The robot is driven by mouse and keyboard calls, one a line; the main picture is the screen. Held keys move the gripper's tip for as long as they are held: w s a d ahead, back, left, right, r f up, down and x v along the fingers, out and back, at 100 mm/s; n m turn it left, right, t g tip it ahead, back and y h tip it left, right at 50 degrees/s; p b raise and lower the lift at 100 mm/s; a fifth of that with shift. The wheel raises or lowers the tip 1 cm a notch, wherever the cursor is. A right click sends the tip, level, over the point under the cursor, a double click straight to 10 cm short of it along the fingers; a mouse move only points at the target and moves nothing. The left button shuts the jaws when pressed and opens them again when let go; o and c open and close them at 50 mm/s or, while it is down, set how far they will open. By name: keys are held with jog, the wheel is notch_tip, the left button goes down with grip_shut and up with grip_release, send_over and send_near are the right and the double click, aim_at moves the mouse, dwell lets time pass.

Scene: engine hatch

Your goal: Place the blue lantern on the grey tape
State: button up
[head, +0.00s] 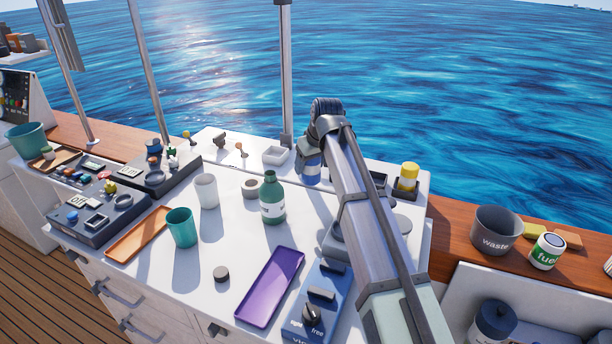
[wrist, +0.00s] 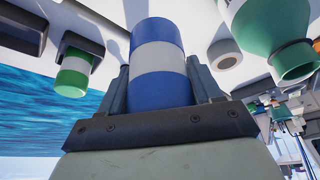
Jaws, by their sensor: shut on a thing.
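The blue lantern (wrist: 158,85) is a blue cylinder with a white band. My gripper (wrist: 160,78) is shut around it, one finger on each side. In the head view the lantern (head: 312,172) shows below my gripper (head: 310,158), partly hidden by it, at the back of the white counter. The grey tape (head: 250,188) is a short grey roll standing on the counter, to the left of the lantern and just behind the green bottle. In the wrist view the tape (wrist: 222,53) is at the upper right, apart from the lantern.
The green bottle (head: 272,200) stands close to the tape. A white cup (head: 207,190) and a teal cup (head: 182,227) are further left. A purple tray (head: 270,287) lies in front. A yellow-topped cylinder (head: 408,175) sits in a dark holder at right. A white dish (head: 276,156) lies behind.

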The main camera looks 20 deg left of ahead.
jog(key=a+r+n, duration=0.1)
jog(key=a+r, duration=0.2)
jog(key=a, duration=0.6)
jog(key=n+g, duration=0.1)
jog(key=n, duration=0.1)
send_over(250, 182)
jog(key=shift+y, duration=0.3)
jog(key=shift+d+f, duration=0.1)
jog(key=shift+f, duration=3.7)
jog(key=shift+f, duration=0.1)
jog(key=o, duration=1.2)
jog(key=v, duration=1.2)
